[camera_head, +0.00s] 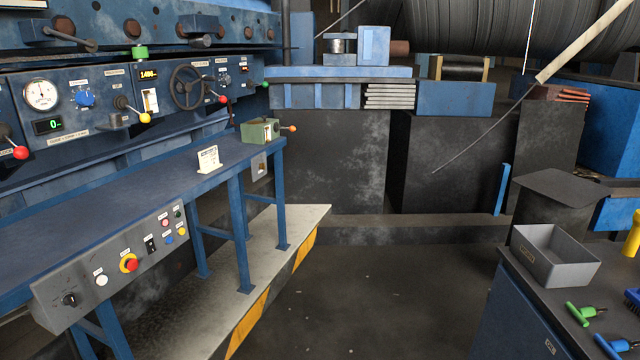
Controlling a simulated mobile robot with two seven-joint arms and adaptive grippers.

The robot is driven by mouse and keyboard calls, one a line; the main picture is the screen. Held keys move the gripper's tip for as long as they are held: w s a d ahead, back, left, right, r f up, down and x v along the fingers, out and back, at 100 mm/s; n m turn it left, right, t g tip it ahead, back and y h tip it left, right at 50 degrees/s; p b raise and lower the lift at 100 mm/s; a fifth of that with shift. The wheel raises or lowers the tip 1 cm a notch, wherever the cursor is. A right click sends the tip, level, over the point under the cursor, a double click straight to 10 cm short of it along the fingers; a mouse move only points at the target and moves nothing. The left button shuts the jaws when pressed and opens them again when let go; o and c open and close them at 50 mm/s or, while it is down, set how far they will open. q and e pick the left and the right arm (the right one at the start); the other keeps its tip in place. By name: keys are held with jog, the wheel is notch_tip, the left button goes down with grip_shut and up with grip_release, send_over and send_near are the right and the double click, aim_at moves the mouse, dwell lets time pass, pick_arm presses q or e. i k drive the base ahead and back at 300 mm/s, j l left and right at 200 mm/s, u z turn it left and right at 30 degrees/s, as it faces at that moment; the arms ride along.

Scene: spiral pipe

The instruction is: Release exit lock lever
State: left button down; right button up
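Several levers are in view, and their labels are too small to read, so I cannot tell for sure which is the exit lock lever. A small green box (260,132) at the far end of the blue bench has a short lever with an orange knob (291,128) sticking out to the right. On the blue machine panel are a yellow-knobbed lever (145,118), a red-knobbed lever (21,152) at the left edge, another red knob (222,99) beside the handwheel (187,87), and a green knob (265,84) at the panel's right end. Neither gripper is in view.
The blue bench (120,190) carries a small white sign (208,160) and a grey button box (115,262) on its front. A pale platform (285,225) with a yellow-black edge lies below. A grey bin (545,255) and tools sit on a right-hand table. The middle floor is clear.

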aim_at(223, 99)
jog(key=i, duration=3.2)
jog(key=u, duration=0.3)
